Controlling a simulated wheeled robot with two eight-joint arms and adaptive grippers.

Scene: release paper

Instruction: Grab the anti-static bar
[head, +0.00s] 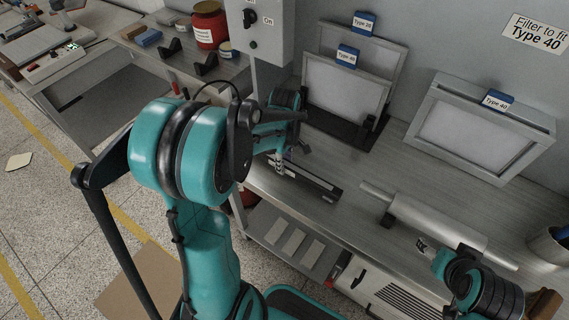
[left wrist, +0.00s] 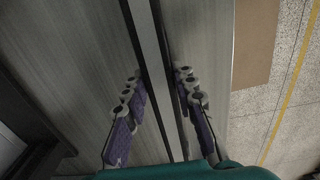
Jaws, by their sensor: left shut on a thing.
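The anti-static bar (head: 318,181), a long thin dark and silver bar, lies along the front of the metal workbench in the head view. My left gripper (head: 289,153) is at its far-left part, partly hidden behind my own arm. In the left wrist view the bar (left wrist: 151,50) runs lengthwise between the purple-padded fingers (left wrist: 160,115), and the gripper is shut on it. Whether the bar touches the bench is unclear.
A silver roller (head: 440,220) lies on the workbench (head: 345,205) to the right. Framed filters (head: 343,88) and a Type 40 filter unit (head: 475,130) stand at the back. A grey control box (head: 262,35) is mounted at the back. A red can (head: 209,25) stands on the left bench.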

